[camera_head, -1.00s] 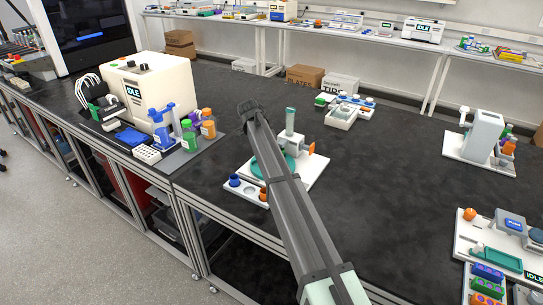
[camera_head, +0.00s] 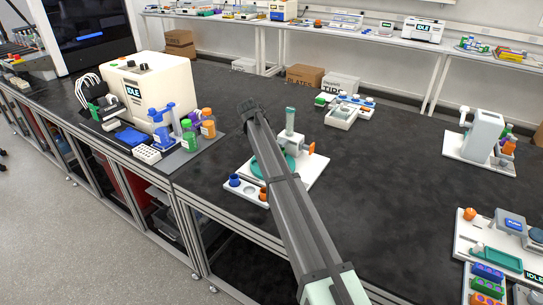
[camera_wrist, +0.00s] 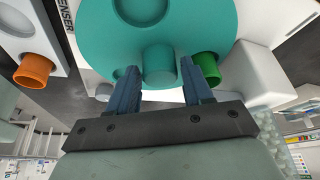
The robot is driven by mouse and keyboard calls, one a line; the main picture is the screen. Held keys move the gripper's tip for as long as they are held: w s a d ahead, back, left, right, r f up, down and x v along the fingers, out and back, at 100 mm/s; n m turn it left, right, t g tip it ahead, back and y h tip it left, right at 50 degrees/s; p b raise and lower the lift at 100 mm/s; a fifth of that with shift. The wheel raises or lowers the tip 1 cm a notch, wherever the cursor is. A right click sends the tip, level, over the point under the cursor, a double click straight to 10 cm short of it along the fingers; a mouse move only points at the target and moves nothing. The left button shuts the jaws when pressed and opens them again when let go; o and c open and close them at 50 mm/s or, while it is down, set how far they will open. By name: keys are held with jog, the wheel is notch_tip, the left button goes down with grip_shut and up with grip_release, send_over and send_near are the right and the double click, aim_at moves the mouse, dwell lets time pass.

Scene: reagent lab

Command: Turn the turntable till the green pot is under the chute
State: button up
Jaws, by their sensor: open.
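In the wrist view the teal turntable (camera_wrist: 195,25) fills the top, with a teal peg (camera_wrist: 158,62) standing out of it. The green pot (camera_wrist: 207,66) is at the disc's edge, just right of my right finger. My gripper (camera_wrist: 160,75) is open, with one finger on each side of the peg; I cannot tell whether they touch it. In the head view the turntable (camera_head: 258,170) is partly behind my arm, which hides the gripper and the green pot. A white column with a green top (camera_head: 290,122) stands behind the disc, perhaps the chute; its outlet is not clear.
A blue pot (camera_head: 234,180) and an orange pot (camera_head: 263,194) sit on the station's white front strip. An orange cylinder (camera_wrist: 33,70) is at the left of the wrist view. A cream machine (camera_head: 150,90) and bottles stand to the left.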

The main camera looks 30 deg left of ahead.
jog(key=v, duration=1.3)
jog(key=shift+r, duration=0.3)
jog(key=shift+s+a, duration=0.15)
